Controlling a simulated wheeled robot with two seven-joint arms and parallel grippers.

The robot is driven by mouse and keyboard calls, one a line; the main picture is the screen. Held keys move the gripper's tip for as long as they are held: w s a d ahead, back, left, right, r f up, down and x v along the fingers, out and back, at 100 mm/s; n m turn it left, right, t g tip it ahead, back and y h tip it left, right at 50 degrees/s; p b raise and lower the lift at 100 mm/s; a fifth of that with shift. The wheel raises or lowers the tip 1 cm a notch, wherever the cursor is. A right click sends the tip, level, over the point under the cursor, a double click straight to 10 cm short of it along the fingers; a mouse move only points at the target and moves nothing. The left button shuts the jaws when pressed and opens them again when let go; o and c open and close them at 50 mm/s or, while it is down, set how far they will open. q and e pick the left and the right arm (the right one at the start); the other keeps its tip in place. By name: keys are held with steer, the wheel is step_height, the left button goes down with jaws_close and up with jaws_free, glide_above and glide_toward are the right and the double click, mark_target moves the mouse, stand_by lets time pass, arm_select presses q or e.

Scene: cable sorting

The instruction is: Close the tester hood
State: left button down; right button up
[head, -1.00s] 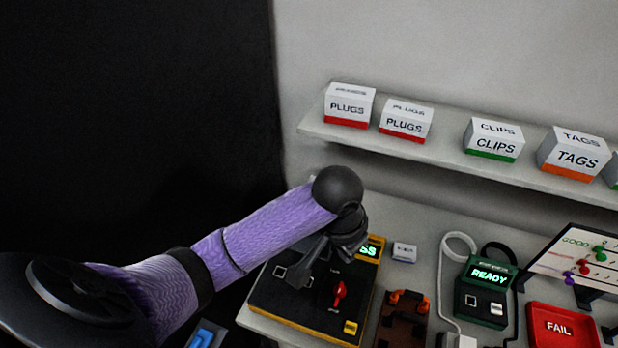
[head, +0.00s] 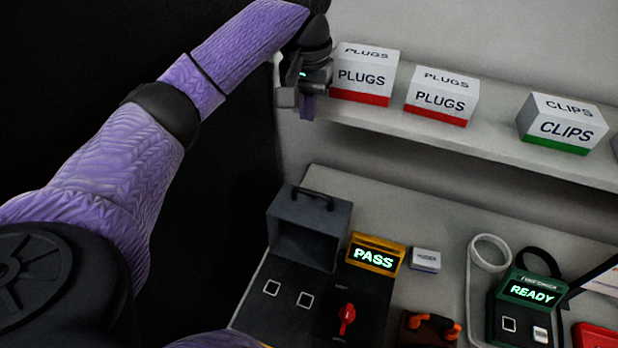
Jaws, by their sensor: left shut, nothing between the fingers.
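The tester (head: 370,303) is a black box with a yellow-framed display (head: 375,256) reading PASS, a red switch and two square marks on its top. Its dark grey hood (head: 322,216) stands raised at the back left, with a black bar handle (head: 308,195) on its upper side and its hollow facing the front. My left gripper (head: 306,108) is shut and empty, up near the left end of the shelf, apart from the hood and above it. My right gripper is not in view.
A shelf (head: 490,145) with PLUGS and CLIPS boxes runs along the wall, close to my left gripper. Right of the tester are a small white box (head: 426,259), a brown item with orange parts (head: 432,325) and a green READY device (head: 530,295).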

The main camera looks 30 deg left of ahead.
arm_select(q)
steer(key=f, duration=0.6)
steer(key=f+b, duration=0.1)
steer(key=f, duration=0.5)
steer(key=f+b, duration=0.1)
steer(key=f, duration=0.5)
steer(key=shift+w+a+f, duration=0.1)
steer(key=shift+w, duration=0.15)
